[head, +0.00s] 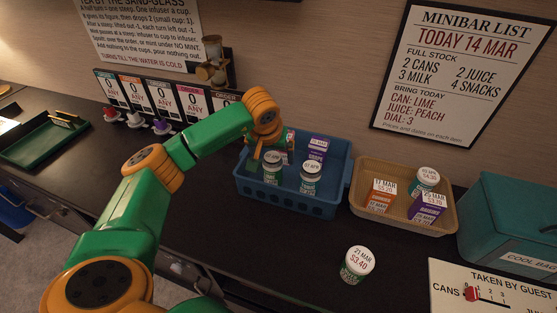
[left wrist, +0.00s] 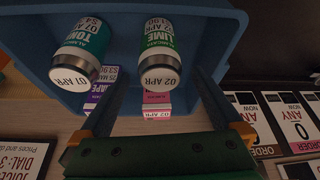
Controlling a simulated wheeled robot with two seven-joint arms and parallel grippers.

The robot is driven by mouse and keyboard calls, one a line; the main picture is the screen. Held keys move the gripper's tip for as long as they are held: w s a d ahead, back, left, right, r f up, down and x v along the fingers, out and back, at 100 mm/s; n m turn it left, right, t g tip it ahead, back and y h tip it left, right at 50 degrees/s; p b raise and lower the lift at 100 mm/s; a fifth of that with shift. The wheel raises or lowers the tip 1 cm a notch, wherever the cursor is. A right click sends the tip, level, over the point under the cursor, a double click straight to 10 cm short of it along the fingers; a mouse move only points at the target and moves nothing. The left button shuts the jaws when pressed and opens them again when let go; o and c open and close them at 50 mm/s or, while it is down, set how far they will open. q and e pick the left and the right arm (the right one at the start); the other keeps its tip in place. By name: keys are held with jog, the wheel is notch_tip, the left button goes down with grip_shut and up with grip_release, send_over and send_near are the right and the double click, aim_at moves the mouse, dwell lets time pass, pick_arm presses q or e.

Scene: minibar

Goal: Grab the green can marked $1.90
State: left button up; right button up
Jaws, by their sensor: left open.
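The green can marked LIME and what reads as $1.90 (left wrist: 161,42) stands in the blue basket, with 02 APR on its white lid. In the head view it is the left front can (head: 272,174) in that basket. My left gripper (head: 268,150) is open just behind and above it. In the left wrist view my left gripper's two fingers (left wrist: 161,76) point toward the can, one on each side of its lid; I cannot tell whether they touch it. My right gripper is not in view.
The blue basket (head: 285,202) also holds a teal-green TONIC can (head: 310,180) close by and purple cartons (head: 318,147). A tan basket (head: 405,217), a can marked $3.40 (head: 356,266) and a teal cool box (head: 508,222) stand to the right.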

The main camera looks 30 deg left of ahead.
pick_arm(q)
jog(key=f, duration=0.4)
jog(key=f+p, duration=0.1)
jog(key=f, duration=0.1)
jog(key=shift+w+a+f, duration=0.1)
jog(key=shift+w+a, duration=0.1)
jog(key=shift+w, duration=0.15)
jog(key=shift+w+f, duration=0.2)
jog(key=shift+f, duration=0.05)
jog(key=shift+r, duration=0.1)
grip_shut()
jog(key=shift+r, duration=0.1)
